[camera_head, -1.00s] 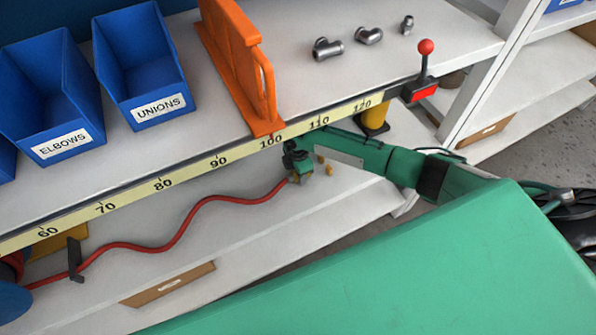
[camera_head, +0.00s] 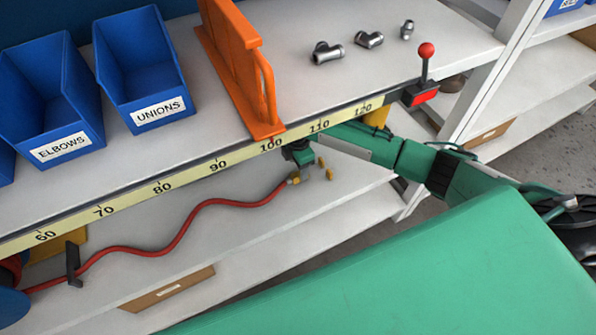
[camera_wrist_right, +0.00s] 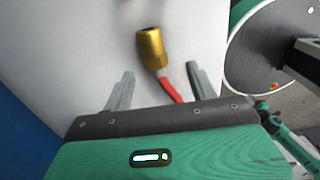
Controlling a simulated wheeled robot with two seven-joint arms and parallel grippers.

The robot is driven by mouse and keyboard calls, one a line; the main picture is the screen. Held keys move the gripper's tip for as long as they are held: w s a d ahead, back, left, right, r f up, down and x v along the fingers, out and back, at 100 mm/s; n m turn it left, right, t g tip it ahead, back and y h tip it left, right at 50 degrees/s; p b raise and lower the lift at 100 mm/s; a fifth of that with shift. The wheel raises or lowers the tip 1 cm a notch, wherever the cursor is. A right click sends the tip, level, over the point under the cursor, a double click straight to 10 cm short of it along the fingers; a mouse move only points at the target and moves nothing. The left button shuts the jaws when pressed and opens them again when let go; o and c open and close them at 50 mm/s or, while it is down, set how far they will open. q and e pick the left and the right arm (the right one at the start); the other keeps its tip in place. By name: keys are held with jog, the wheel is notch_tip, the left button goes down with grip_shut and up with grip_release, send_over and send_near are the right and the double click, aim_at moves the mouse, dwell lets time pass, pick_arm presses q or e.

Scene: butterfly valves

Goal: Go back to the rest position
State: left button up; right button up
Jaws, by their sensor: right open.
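My right arm, green, reaches in from the right under the bench edge in the head view. Its gripper (camera_head: 303,157) is small there, partly hidden by the bench edge, just above the end of a red hose (camera_head: 185,228) on the lower shelf. In the right wrist view my right gripper (camera_wrist_right: 160,70) has its two grey fingers spread apart, with nothing held between them. The hose's brass end fitting (camera_wrist_right: 152,47) shows beyond the fingertips, apart from them. My left gripper is in neither view.
Above the arm is the bench edge with its yellow scale (camera_head: 218,164). On the bench stand blue bins (camera_head: 160,110), an orange frame (camera_head: 238,70), grey pipe fittings (camera_head: 326,53) and a red-knobbed lever (camera_head: 426,60). A small brass piece (camera_head: 330,174) lies near the hose end.

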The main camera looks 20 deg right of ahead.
jog(key=shift+r, duration=0.45)
jog(key=shift+m+y, duration=0.7)
jog(key=shift+m, duration=0.1)
jog(key=s+a, duration=0.2)
jog(key=s+a+f, duration=0.1)
jog(key=s+a, duration=0.3)
jog(key=s, duration=0.1)
jog(key=shift+a+f, duration=0.35)
jog(key=shift+a, duration=0.05)
jog(key=s+a+r+m+t+y, duration=0.1)
jog(key=s+a+m+t, duration=0.2)
jog(key=s, duration=0.5)
jog(key=s+d+r+m+h, duration=0.1)
jog(key=s+d+r+m, duration=0.2)
jog(key=s+d+m, duration=0.4)
jog(key=s+d+r+m+h, duration=0.1)
jog(key=s+d+r+m, duration=0.25)
jog(key=s+m, duration=0.4)
notch_tip(320, 180, down, 32)
jog(key=s+f+n, duration=0.1)
jog(key=s+n, duration=0.1)
jog(key=s+d+f+g, duration=0.1)
jog(key=s+f, duration=0.8)
jog(key=s+d+f+g, duration=0.1)
jog(key=s+d+f, duration=0.1)
jog(key=s+f, duration=0.6)
jog(key=shift+s+d+f, duration=0.25)
jog(key=shift+s+f, duration=0.1)
jog(key=shift+s, duration=0.35)
